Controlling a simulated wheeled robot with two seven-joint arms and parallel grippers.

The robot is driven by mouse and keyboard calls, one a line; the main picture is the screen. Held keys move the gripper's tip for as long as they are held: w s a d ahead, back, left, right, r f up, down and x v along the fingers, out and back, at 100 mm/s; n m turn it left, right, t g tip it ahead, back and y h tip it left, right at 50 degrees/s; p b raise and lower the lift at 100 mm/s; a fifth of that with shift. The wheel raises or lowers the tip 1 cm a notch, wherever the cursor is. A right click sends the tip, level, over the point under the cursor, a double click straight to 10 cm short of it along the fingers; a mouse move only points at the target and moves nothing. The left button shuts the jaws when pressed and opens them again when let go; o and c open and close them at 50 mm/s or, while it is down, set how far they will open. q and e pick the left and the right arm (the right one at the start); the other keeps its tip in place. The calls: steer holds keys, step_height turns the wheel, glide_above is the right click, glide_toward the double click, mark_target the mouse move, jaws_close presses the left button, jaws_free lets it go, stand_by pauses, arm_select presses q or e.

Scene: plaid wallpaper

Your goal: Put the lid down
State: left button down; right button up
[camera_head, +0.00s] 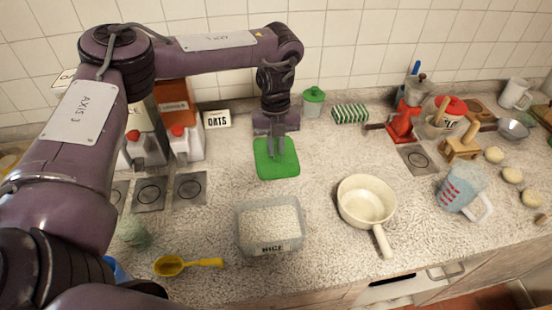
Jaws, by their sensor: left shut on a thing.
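A green square lid (278,168) is at the middle of the counter, behind the rice container. My left gripper (277,152) reaches down from above and is shut on the lid's middle. I cannot tell whether the lid touches the counter or is slightly above it. A clear container of rice (242,242) stands open in front of the lid, with white grains inside. My right gripper is not in view.
A cream pan (366,203) stands right of the rice container. A yellow scoop (186,264) lies front left. A green-capped jar (313,102) is behind the lid. A measuring jug (460,190) is at right.

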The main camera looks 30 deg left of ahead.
mark_target(276, 159)
arm_select(q)
steer(key=shift+s+f, duration=0.1)
steer(key=shift+f, duration=0.55)
step_height(276, 159, down, 4)
steer(key=shift+r+p, duration=0.15)
steer(key=shift+p, duration=0.3)
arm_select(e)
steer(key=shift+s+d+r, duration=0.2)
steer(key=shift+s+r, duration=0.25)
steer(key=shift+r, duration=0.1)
arm_select(q)
steer(key=c, duration=1.5)
jaws_free()
steer(key=shift+o, duration=0.2)
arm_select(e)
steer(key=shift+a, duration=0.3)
